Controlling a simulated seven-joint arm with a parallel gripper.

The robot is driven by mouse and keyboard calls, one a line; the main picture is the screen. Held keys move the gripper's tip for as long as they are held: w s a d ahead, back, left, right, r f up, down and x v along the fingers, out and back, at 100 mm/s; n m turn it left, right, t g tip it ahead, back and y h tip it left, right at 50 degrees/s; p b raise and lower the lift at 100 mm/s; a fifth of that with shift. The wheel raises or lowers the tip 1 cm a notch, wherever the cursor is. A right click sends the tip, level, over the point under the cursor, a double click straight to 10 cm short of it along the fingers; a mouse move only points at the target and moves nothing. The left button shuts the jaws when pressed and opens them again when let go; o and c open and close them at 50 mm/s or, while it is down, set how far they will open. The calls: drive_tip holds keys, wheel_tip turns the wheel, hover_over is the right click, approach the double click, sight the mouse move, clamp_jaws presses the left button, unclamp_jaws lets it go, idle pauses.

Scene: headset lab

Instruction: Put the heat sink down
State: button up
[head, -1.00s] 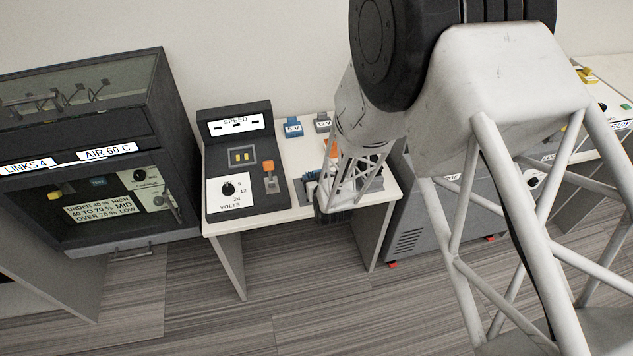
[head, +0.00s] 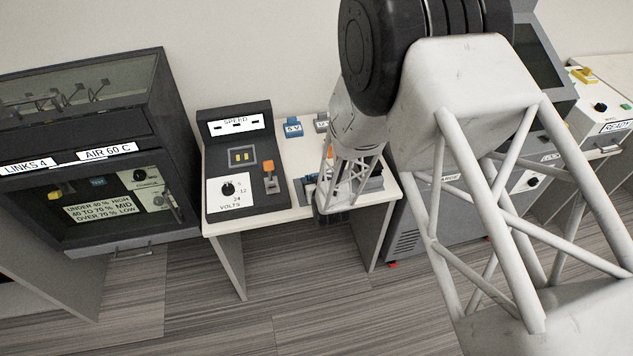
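My gripper (head: 331,207) is at the front edge of the small white table (head: 285,208), at the lower end of my lattice arm. Its fingers are too small and too covered to make out, so I cannot tell whether it is open or shut. I cannot clearly pick out the heat sink. A dark shape shows at my gripper by the table's front edge, but I cannot tell whether it is the heat sink or part of the gripper. Small grey and blue parts (head: 309,180) lie on the table just left of my gripper.
A dark SPEED control box (head: 237,165) with a dial and an orange-topped switch stands on the table's left. A blue 5 V block (head: 293,128) and a grey block (head: 322,122) stand at the back. A dark cabinet (head: 100,150) is at left, a grey machine (head: 450,215) at right.

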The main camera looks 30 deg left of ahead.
drive_tip(key=shift+f, duration=0.15)
drive_tip(key=o, duration=1.1)
drive_tip(key=shift+v, duration=3.9)
drive_tip(key=shift+w, duration=0.1)
